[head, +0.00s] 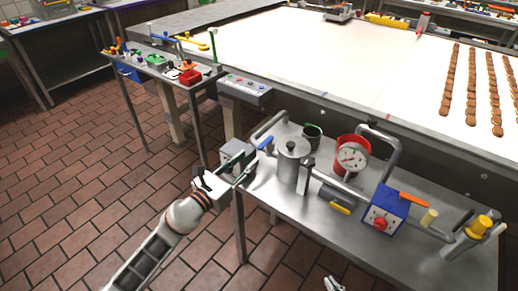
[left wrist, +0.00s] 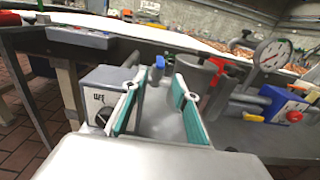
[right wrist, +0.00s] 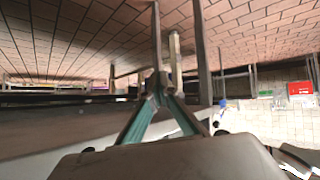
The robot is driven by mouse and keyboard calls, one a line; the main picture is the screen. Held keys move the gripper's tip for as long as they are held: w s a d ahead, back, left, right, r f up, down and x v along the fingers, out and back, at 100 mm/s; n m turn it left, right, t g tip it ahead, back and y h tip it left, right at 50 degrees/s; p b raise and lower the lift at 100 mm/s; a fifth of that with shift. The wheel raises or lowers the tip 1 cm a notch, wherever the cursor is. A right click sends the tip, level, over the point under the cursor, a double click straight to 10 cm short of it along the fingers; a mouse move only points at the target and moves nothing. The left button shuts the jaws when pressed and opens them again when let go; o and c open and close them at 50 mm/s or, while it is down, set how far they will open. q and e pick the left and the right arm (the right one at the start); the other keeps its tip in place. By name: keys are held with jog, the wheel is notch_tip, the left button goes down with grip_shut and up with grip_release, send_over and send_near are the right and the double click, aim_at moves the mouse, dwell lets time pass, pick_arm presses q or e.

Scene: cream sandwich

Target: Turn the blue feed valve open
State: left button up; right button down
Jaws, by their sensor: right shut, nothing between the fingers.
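The blue valve handle (head: 265,143) sticks up at the near left of the steel table, beside a metal canister. It also shows in the left wrist view (left wrist: 160,62), beyond and roughly between my fingertips. My left gripper (head: 244,164) is open with nothing between its green-padded fingers, near the handle and apart from it as far as I can tell. Its fingers also show in the left wrist view (left wrist: 160,90). My right gripper (right wrist: 158,84) is shut and empty, its tips together. Only a small part of it shows at the head view's bottom edge.
A grey box with a dial (left wrist: 104,82) stands beside the left finger. The steel table (head: 310,222) holds a canister (head: 291,163), a pressure gauge (head: 352,157), a red container and a blue box (head: 385,210) with a red knob. A white conveyor (head: 300,55) runs behind.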

aim_at(259, 148)
pick_arm(q)
jog(key=b+x, duration=0.1)
jog(key=x, duration=0.6)
jog(key=shift+w+d, duration=0.1)
grip_shut()
